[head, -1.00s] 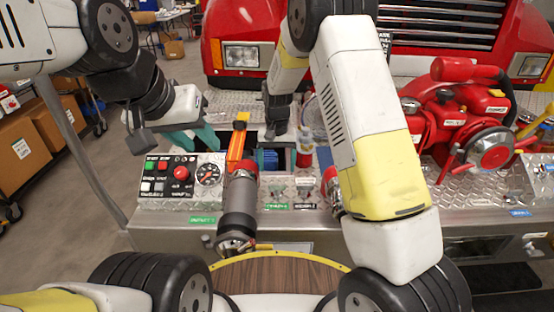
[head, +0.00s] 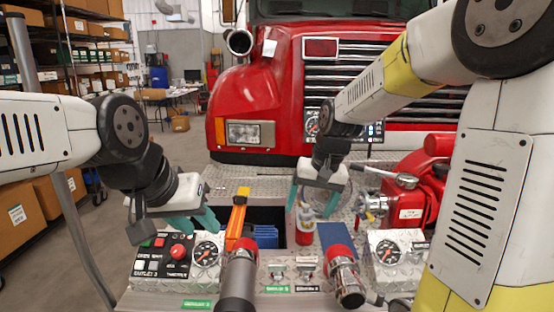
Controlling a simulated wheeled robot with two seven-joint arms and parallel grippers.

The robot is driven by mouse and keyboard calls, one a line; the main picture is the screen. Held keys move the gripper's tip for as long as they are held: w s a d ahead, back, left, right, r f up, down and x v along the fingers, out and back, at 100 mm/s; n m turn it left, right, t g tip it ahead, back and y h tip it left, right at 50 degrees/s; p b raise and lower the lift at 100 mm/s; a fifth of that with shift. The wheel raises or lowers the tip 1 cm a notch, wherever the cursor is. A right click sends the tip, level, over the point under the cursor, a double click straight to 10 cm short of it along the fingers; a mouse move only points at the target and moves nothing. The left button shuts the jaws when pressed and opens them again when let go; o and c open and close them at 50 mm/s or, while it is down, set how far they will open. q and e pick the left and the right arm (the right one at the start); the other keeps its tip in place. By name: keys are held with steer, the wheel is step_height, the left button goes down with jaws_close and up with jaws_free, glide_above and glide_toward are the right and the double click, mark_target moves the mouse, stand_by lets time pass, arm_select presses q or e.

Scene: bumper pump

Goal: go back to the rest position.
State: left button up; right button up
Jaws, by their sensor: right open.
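My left gripper (head: 202,228) hangs at the left, above and beside the control panel with gauge (head: 206,254). Its two teal fingers are spread, with nothing seen between them. My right gripper (head: 314,208) points down near the middle, over the bumper. Its teal fingers are apart. A small red and white bottle-like item (head: 305,232) stands below it, close to the left finger; I cannot tell if they touch.
A dark open bay (head: 266,218) in the bumper holds blue items, with an orange bar (head: 236,220) at its left. Two red-tipped cylinders (head: 238,274) (head: 345,276) stand in front. The red pump (head: 412,200) is at the right, the red truck (head: 285,95) behind.

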steer(key=s+d+r+t, duration=0.1)
steer(key=s+d+r, duration=0.2)
steer(key=s, duration=0.5)
steer(key=s+d+r+t, duration=0.2)
steer(key=s+d+r, duration=0.1)
steer(key=s, duration=0.6)
steer(key=shift+r+n+t, duration=0.3)
steer(key=shift+r, duration=0.2)
steer(key=shift+s, duration=0.3)
steer(key=shift+c, duration=0.4)
